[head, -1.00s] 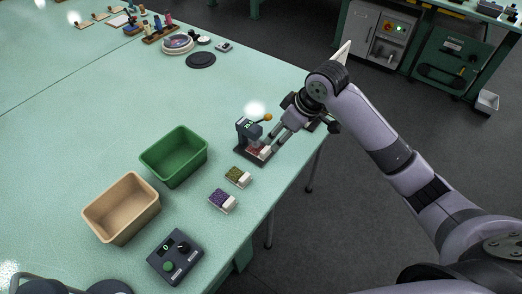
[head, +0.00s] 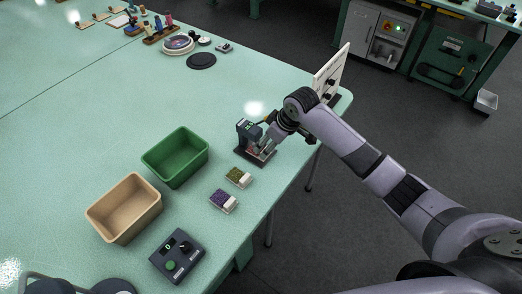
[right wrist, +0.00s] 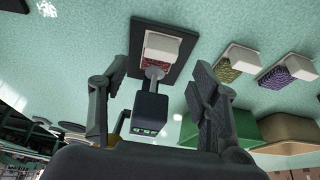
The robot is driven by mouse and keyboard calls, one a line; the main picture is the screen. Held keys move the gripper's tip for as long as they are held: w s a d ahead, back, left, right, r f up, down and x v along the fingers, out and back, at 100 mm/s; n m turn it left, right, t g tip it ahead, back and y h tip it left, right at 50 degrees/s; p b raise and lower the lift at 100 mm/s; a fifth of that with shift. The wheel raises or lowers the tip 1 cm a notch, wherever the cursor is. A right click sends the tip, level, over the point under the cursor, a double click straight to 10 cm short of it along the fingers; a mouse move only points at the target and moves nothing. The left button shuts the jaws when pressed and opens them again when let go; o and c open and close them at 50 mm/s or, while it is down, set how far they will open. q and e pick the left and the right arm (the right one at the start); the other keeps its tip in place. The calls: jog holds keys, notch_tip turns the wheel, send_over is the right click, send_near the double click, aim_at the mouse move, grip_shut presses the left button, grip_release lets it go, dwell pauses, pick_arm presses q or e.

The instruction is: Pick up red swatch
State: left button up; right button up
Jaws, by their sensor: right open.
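The red swatch (right wrist: 160,62), with a white block (right wrist: 162,44) at one end, lies on the dark base (right wrist: 178,72) of a small gauge stand. The stand's upright head (head: 247,131) shows near the table's right edge in the head view, where my right gripper (head: 267,145) partly hides the swatch. In the right wrist view my right gripper (right wrist: 160,77) is open, its fingers apart on either side of the stand. The stand's probe (right wrist: 154,73) appears over the swatch; contact is unclear. My left gripper is not identifiable.
Green (head: 237,176) and purple (head: 222,199) swatches lie nearer me. A green bin (head: 171,176) and a tan bin (head: 125,230) stand to the left. A control box (head: 167,260) is at the front. A white upright panel (head: 336,68) stands behind my right arm.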

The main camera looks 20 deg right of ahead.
jog(key=p+x, duration=0.1)
jog(key=x, duration=0.3)
jog(key=shift+s+d, duration=0.15)
jog(key=shift+f, duration=0.45)
jog(key=shift+c, duration=0.4)
jog(key=c, duration=0.9)
jog(key=shift+r, duration=0.15)
jog(key=shift+w+r+b, duration=0.25)
jog(key=shift+r+b, duration=0.2)
jog(key=shift+r, duration=0.15)
jog(key=s+d, duration=0.3)
jog(key=s, duration=0.1)
jog(key=s+d+b, duration=0.1)
jog(key=s+d, duration=0.3)
jog(key=s, duration=0.1)
jog(key=s+d+b, duration=0.1)
jog(key=s+d, duration=0.2)
jog(key=s, duration=0.1)
jog(key=shift+s+d, duration=0.2)
jog(key=shift+s, duration=0.1)
jog(key=shift+c, duration=0.8)
jog(key=shift+s+d, duration=0.25)
jog(key=shift+s, duration=0.1)
